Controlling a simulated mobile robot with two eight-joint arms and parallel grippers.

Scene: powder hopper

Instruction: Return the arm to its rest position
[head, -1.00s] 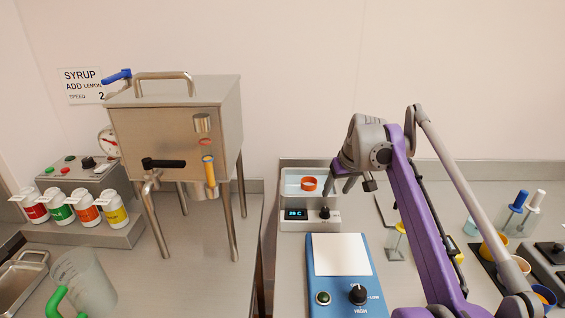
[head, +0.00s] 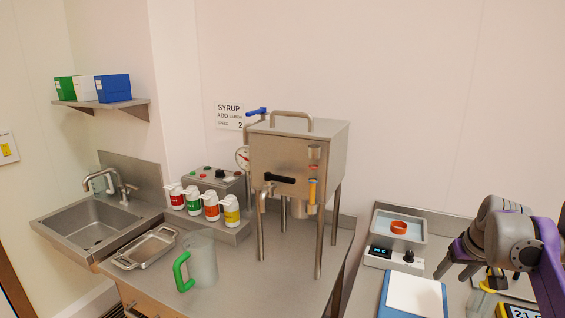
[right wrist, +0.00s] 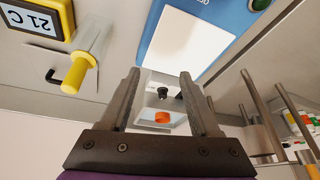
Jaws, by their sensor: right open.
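My right arm, purple and grey, comes in from the right edge of the head view. Its gripper (head: 453,273) hangs above the counter, to the right of the small water bath (head: 419,238) with an orange ring (head: 398,227) in it. In the right wrist view the right gripper (right wrist: 160,76) has its two dark fingers spread, with nothing held between them. The orange ring (right wrist: 162,117) shows beyond the fingers, apart from them. My left arm and gripper are not in view.
The steel hopper (head: 290,150) on legs stands on the middle counter. A blue device with a white top (head: 414,293) is in front of the bath. A yellow-handled tool (right wrist: 82,70) and a display (right wrist: 37,22) show in the wrist view. A jug (head: 203,260) stands left.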

